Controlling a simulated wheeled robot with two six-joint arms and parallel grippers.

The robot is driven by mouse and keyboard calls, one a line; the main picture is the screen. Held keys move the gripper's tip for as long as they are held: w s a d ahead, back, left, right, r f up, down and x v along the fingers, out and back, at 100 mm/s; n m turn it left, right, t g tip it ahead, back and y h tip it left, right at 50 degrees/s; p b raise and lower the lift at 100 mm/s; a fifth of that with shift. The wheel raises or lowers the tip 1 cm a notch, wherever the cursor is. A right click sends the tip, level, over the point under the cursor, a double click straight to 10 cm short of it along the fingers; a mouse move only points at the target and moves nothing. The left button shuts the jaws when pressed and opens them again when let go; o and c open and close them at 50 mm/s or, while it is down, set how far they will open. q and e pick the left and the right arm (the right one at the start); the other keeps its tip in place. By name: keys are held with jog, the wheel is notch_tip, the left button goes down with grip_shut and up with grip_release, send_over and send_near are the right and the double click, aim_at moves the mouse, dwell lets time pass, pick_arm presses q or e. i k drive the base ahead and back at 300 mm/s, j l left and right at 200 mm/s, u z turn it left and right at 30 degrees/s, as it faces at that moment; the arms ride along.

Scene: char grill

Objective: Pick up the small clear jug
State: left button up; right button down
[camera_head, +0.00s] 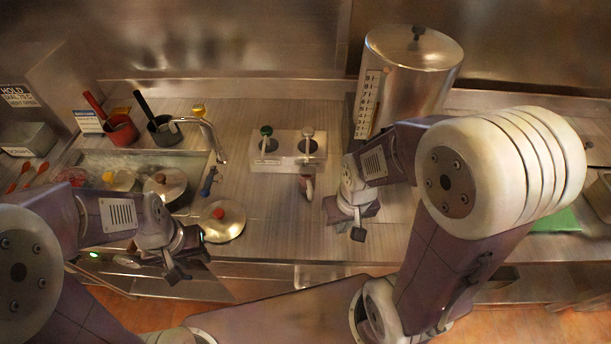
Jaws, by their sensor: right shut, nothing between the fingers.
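I cannot clearly make out a small clear jug. A small, partly see-through object (306,187) with a dark reddish side stands on the counter just in front of the metal holder; I cannot tell whether it is the jug. My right gripper (350,226) is shut and empty, over the counter to the right of this object and apart from it. My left gripper (184,262) is over the counter's front edge at the left, in front of a round lid. Its fingers are too small and dark to tell whether they are open.
A metal holder (262,164) with two knobbed inserts stands mid-counter. A tall steel pot (415,65) stands behind my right arm. A red pot (121,132), a dark pot (163,134), a sink faucet (213,138) and lids (223,227) crowd the left. Counter between my grippers is mostly clear.

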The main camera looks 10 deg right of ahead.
aim_at(307, 173)
jog(key=k+l+u, duration=0.1)
jog(key=u, duration=1.35)
jog(key=z, duration=1.85)
jog(key=i+j+u, duration=0.15)
jog(key=j, duration=0.25)
jog(key=j+u, duration=0.15)
jog(key=j, duration=0.25)
